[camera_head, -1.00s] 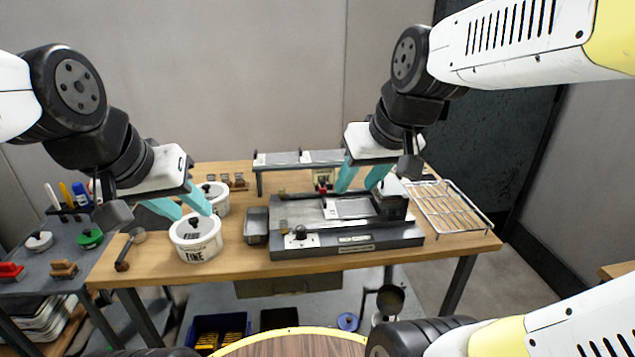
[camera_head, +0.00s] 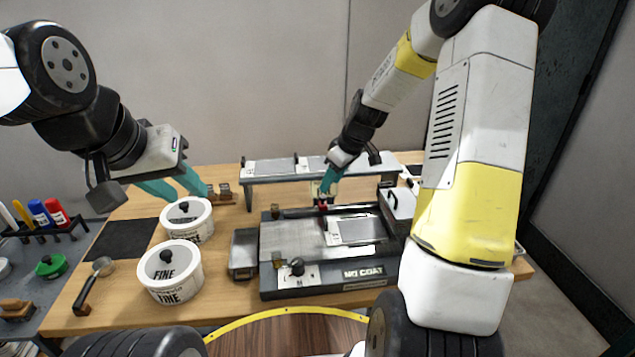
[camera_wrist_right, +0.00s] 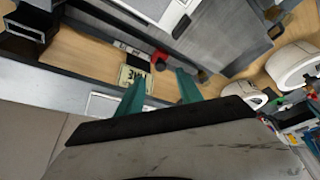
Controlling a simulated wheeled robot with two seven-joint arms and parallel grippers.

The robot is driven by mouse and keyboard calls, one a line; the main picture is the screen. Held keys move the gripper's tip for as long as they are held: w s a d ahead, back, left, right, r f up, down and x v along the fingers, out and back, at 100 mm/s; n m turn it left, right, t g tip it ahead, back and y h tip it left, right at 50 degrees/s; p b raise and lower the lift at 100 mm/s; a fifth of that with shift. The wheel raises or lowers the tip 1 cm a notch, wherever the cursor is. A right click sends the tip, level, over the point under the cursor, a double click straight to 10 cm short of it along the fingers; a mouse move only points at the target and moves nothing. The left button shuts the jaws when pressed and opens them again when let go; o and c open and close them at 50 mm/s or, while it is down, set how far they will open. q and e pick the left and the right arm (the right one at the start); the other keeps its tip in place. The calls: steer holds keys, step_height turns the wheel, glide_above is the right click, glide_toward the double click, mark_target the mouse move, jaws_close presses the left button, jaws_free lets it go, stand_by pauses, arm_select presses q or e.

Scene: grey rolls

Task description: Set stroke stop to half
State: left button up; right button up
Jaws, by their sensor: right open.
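The machine with a "NO COAT" label (camera_head: 363,273) stands on the wooden table. At its far edge is a small red piece (camera_head: 322,207), likely the stroke stop, beside a cream label plate. The right wrist view shows the red piece (camera_wrist_right: 160,60) and the plate (camera_wrist_right: 135,78) with dark lettering; the stop's setting cannot be read. My right gripper (camera_head: 325,194) is over the machine's far edge, close to the red piece. In the wrist view its teal fingers (camera_wrist_right: 161,77) are apart and empty. My left gripper (camera_head: 190,192) is open and empty above the white tubs.
Two white lidded tubs (camera_head: 187,222), the nearer marked "FINE" (camera_head: 170,290), stand left of the machine. A metal tray (camera_head: 243,255) lies between them. A raised grey shelf (camera_head: 282,172) runs behind the machine. A scoop (camera_head: 92,285) lies at the left.

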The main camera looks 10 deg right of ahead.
mark_target(323, 196)
steer(key=x, duration=0.5)
steer(key=shift+a+f, duration=0.1)
steer(key=shift+f, duration=0.25)
jaws_close()
stand_by(1.1)
